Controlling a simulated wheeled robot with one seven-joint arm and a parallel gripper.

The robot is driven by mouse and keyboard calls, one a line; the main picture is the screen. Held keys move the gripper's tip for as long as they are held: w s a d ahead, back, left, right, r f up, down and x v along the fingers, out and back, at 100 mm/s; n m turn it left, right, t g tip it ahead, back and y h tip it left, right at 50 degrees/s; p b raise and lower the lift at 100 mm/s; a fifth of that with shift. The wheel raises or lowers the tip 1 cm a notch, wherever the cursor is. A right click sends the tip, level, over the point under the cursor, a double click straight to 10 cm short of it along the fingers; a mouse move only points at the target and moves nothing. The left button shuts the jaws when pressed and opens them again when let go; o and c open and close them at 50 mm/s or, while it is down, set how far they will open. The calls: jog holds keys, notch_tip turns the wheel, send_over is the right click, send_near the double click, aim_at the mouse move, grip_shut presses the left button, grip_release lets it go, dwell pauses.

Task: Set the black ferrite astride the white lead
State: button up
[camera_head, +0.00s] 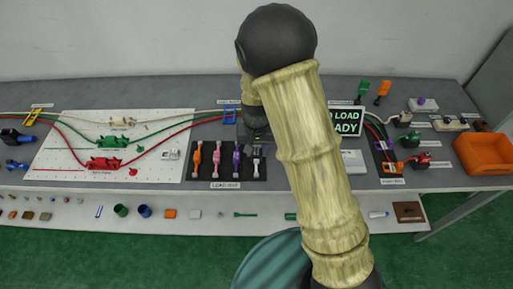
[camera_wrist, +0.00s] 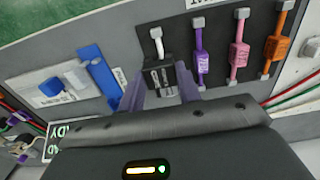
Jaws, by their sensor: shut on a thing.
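In the head view my gripper is mostly hidden behind my arm. The white lead (camera_head: 60,113) runs along the back of the white panel, through a pale fixture (camera_head: 122,122), towards a blue clip (camera_head: 230,113).
Purple (camera_head: 236,158), pink (camera_head: 217,158) and orange (camera_head: 197,158) pieces stand beside the ferrite on the board. Green (camera_head: 115,141) and red (camera_head: 104,163) fixtures with their leads lie on the panel. An orange bin (camera_head: 482,153) is at the far right.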

aim_at(256, 167)
jog(key=shift+f+b, duration=1.1)
jog(key=shift+f, duration=0.4)
jog(key=shift+s+r, duration=0.1)
jog(key=shift+f, duration=0.35)
jog(key=shift+a+f, duration=0.1)
jog(key=shift+f, duration=0.35)
jog(key=shift+f+b, duration=0.65)
jog(key=shift+f, duration=0.15)
jog(key=shift+f+b, duration=0.3)
jog(key=shift+f, duration=0.25)
dwell(0.5)
